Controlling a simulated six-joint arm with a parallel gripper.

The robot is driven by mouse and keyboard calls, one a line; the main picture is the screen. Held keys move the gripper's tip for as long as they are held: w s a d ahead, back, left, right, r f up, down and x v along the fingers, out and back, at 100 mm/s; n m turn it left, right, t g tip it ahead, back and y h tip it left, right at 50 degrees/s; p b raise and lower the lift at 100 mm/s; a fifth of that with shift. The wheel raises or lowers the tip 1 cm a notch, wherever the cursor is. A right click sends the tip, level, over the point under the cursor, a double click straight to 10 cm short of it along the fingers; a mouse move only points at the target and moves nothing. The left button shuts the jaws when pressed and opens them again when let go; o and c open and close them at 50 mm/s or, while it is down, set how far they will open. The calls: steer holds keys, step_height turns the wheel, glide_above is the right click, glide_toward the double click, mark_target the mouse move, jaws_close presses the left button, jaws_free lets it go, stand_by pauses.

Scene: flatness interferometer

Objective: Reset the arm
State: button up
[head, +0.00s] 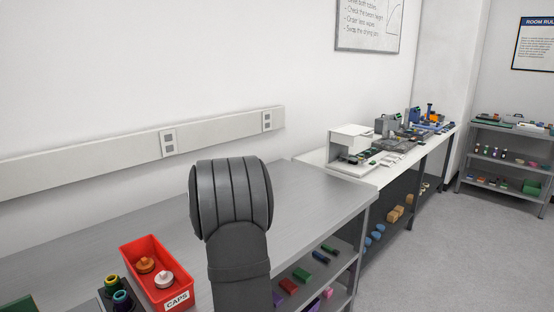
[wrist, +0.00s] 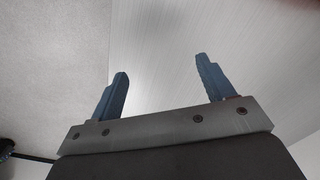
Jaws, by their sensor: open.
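My gripper (wrist: 161,80) shows in the wrist view with its two blue fingers spread wide apart. Nothing is between the fingers. Behind them are only plain pale surfaces, so the gripper is clear of any object there. In the head view a dark grey ribbed part of my arm stands up in the middle, in front of the metal bench (head: 310,190). The gripper itself cannot be made out in the head view.
A red bin (head: 178,303) labelled CAPS holds an orange and a white cap, left of my arm. Dark ringed parts (head: 122,300) stand beside it. A white bench (head: 312,157) with instruments runs to the back right. The metal bench top right of my arm is bare.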

steer(key=s+d+f+m, duration=0.15)
steer(key=d+f, duration=0.25)
steer(key=d, duration=0.5)
steer(key=s+d+f+m, duration=0.15)
steer(key=d+f, duration=0.25)
steer(key=d, duration=0.5)
steer(key=s+a+f+n, duration=0.2)
steer(key=s+f+n, duration=0.3)
steer(key=f, duration=0.6)
steer(key=shift+s+f+n, duration=0.3)
steer(key=shift+s, duration=0.05)
steer(key=shift+a, duration=0.1)
